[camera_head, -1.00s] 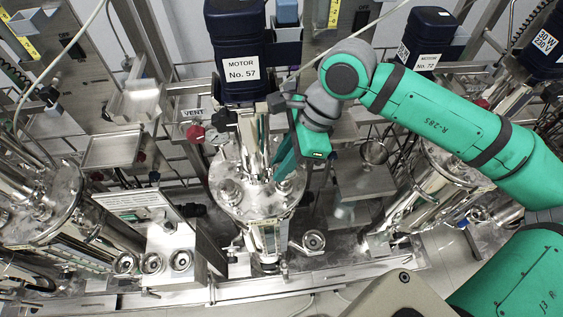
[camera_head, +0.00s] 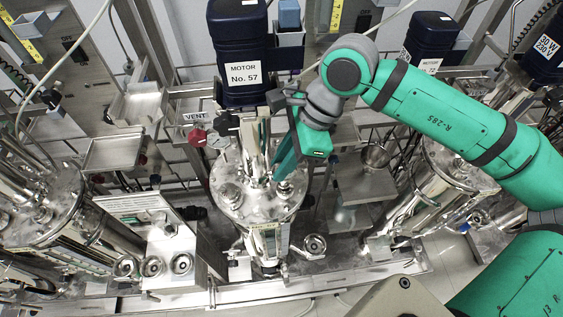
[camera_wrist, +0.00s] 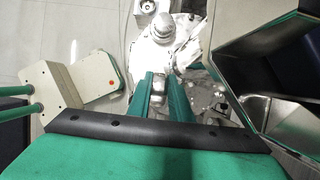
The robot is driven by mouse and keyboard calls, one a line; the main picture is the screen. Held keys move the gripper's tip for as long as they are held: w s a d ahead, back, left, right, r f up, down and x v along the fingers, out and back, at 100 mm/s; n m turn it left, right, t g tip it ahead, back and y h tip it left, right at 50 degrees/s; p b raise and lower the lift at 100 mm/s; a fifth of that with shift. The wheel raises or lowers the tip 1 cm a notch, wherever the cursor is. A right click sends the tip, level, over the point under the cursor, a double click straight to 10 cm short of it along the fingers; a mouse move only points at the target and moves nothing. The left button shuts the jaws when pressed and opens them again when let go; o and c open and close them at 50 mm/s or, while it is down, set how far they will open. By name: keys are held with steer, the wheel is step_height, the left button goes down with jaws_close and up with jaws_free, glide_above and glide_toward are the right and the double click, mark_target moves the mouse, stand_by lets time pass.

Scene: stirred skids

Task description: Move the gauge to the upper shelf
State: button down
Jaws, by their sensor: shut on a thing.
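My gripper (camera_head: 279,178) points down over the lid of the middle steel vessel (camera_head: 235,205), just right of its central shaft. In the wrist view its two green fingers (camera_wrist: 160,78) are nearly parallel, with a small pale metal piece (camera_wrist: 158,88) between them. They are shut on this piece. It is mostly hidden, and I cannot tell for sure whether it is the gauge. A metal shelf (camera_head: 140,106) is at the upper left, with a lower tray (camera_head: 113,151) below it. Another shelf (camera_head: 362,188) is right of the vessel. No gauge face is readable.
The dark blue motor No. 57 (camera_head: 240,50) stands above the vessel, close to my wrist. Red and black valve knobs (camera_head: 197,137) are left of the shaft. Steel vessels flank it at left (camera_head: 50,205) and right (camera_head: 440,175). Pipes and rails crowd the back.

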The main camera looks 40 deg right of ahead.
steer(key=shift+a+v, duration=0.25)
steer(key=shift+v, duration=0.95)
steer(key=shift+r, duration=1.7)
steer(key=shift+w+a+r, duration=0.1)
steer(key=shift+r, duration=0.05)
steer(key=shift+w, duration=0.1)
